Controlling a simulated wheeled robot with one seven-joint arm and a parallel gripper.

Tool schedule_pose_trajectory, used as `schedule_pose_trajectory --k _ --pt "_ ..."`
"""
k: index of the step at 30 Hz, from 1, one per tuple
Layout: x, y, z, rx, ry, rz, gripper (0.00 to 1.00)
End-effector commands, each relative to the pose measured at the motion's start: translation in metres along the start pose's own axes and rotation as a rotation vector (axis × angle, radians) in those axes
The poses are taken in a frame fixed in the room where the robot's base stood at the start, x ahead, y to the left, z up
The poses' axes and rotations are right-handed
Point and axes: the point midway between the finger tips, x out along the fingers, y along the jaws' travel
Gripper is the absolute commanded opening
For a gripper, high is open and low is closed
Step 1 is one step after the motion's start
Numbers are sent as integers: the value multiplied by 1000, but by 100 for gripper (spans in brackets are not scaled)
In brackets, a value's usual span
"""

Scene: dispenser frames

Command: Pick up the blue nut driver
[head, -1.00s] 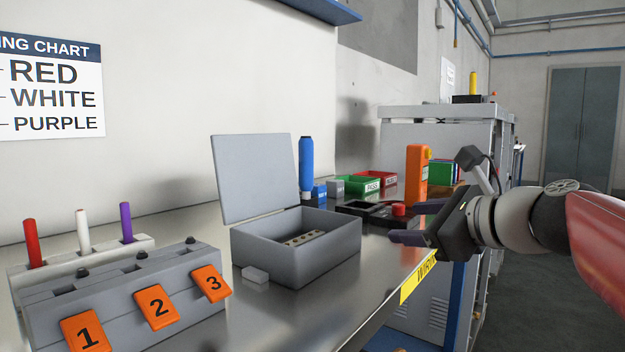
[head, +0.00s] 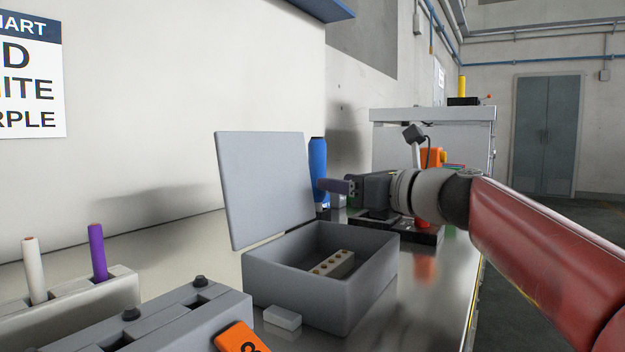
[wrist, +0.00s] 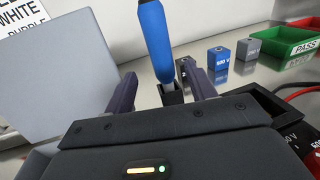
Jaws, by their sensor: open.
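The blue nut driver (head: 318,170) stands upright at the back of the bench, partly behind the raised lid of the grey box. In the wrist view its blue handle (wrist: 156,42) rises above a small dark holder (wrist: 172,93). My gripper (head: 338,186) is at the nut driver's right in the head view. In the wrist view the two purple-grey fingers (wrist: 164,92) are spread, with the nut driver beyond them and roughly between them. The gripper is open and empty. Whether a finger touches the handle cannot be told.
An open grey box (head: 320,290) with a raised lid (head: 265,188) stands in front. A blue block (wrist: 218,64), a grey block (wrist: 248,48) and a green bin (wrist: 297,45) lie right of the nut driver. Red and black leads (wrist: 300,92) lie near my gripper's right.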

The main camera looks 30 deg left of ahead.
Motion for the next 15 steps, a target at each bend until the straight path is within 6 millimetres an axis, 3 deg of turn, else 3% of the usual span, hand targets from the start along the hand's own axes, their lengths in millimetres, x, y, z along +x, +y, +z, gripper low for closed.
schedule_pose_trajectory --k 9,15 --pt "45 -2 -4 -1 0 2 56" --pt "56 -3 -5 -1 0 -1 56"
